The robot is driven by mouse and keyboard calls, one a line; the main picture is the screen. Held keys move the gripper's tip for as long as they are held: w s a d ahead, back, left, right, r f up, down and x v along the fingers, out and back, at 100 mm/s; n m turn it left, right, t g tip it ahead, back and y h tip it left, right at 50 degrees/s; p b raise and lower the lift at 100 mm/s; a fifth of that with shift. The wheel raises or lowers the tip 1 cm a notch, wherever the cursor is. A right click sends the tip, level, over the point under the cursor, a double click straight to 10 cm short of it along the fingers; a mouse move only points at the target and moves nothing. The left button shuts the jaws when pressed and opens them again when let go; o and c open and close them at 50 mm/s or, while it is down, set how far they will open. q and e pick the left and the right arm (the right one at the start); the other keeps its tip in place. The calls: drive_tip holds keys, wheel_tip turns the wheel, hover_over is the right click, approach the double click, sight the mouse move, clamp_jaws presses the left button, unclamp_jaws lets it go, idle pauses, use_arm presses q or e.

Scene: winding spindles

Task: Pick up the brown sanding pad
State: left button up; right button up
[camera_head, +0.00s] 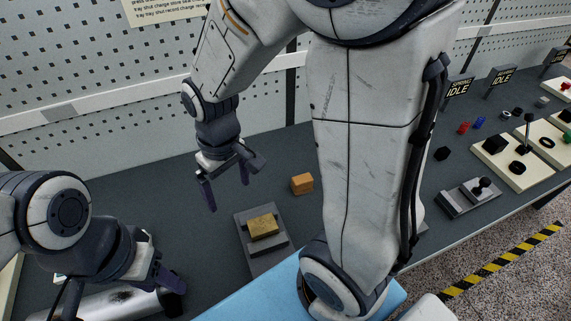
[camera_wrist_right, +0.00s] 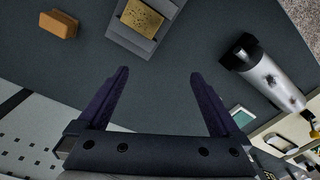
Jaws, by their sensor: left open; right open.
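The brown sanding pad (camera_head: 302,184) is a small orange-brown block lying on the dark bench; it also shows at the top left of the right wrist view (camera_wrist_right: 58,24). A yellow-brown speckled block (camera_head: 263,225) rests on a grey holder (camera_head: 271,262) nearer to me. My right gripper (camera_head: 228,192) is open and empty above the bench, left of the pad in the head view. In its wrist view, its spread fingers (camera_wrist_right: 159,76) have only bench between them. My left gripper (camera_head: 172,285) is open at the lower left, close to a metal cylinder.
The metal cylinder (camera_head: 115,303) has dark spots and a black end, clear in the wrist view (camera_wrist_right: 268,74). A perforated wall (camera_head: 100,80) stands behind the bench. Several fixtures and small parts (camera_head: 515,150) stand to the right. My right arm hides part of the bench's middle.

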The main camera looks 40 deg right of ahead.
drive_tip(key=w+d+f+m+p, duration=0.1)
drive_tip(key=w+d+m, duration=0.1)
drive_tip(key=d, duration=0.3)
drive_tip(key=w+d+f+m, duration=0.1)
drive_tip(key=w+d+f, duration=0.15)
drive_tip(key=d, duration=0.35)
drive_tip(key=m+p, duration=0.2)
drive_tip(key=m, duration=0.1)
hover_over(303, 178)
drive_tip(key=f, duration=0.4)
drive_tip(key=shift+w+a+f, duration=0.25)
drive_tip(key=shift+f, duration=0.15)
wheel_tip(303, 178, down, 4)
drive_tip(key=shift+r, duration=0.2)
drive_tip(key=f, duration=0.1)
drive_tip(key=f+p, duration=0.1)
drive_tip(key=f, duration=0.1)
drive_tip(key=f+p, duration=0.1)
drive_tip(key=shift+s+d+f, duration=0.2)
drive_tip(key=shift+s+f, duration=0.1)
drive_tip(key=shift+f, duration=0.65)
drive_tip(key=c, duration=1.3)
drive_tip(key=shift+r, duration=0.1)
